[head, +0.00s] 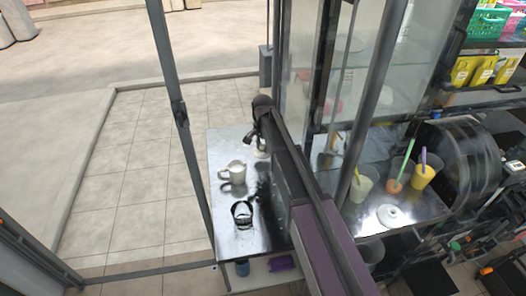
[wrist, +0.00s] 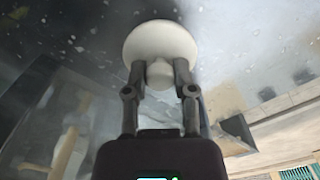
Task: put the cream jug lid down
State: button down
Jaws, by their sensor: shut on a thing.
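The cream jug lid (wrist: 160,40) is a round cream disc with a knob, seen in the wrist view. My gripper (wrist: 160,73) is shut on its knob. In the head view my gripper (head: 254,138) is over the far part of a shiny metal table (head: 222,148), and the lid shows only as a small pale patch below it. I cannot tell whether the lid touches the tabletop. A cream jug (head: 233,173) stands on the table, nearer the camera than my gripper.
A black, ring-like object (head: 242,214) is on the table's near part. Glass panels and frame posts stand beside the table. To the right, a counter holds a white disc with a knob (head: 390,215) and several cups with straws (head: 424,172). Some tabletop around the jug is clear.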

aim_at(262, 150)
jog(key=shift+w, duration=0.1)
jog(key=shift+w+a, duration=0.1)
jog(key=shift+w, duration=0.15)
jog(key=shift+w+a+f+b, duration=0.1)
jog(key=shift+w+f+b, duration=0.2)
jog(key=shift+f+b, duration=1.5)
jog(key=shift+f, duration=0.05)
jog(key=shift+f, duration=0.15)
jog(key=shift+c, duration=2.2)
grip_release()
notch_tip(262, 150, up, 12)
jog(key=p, duration=1.2)
jog(key=shift+r, duration=0.2)
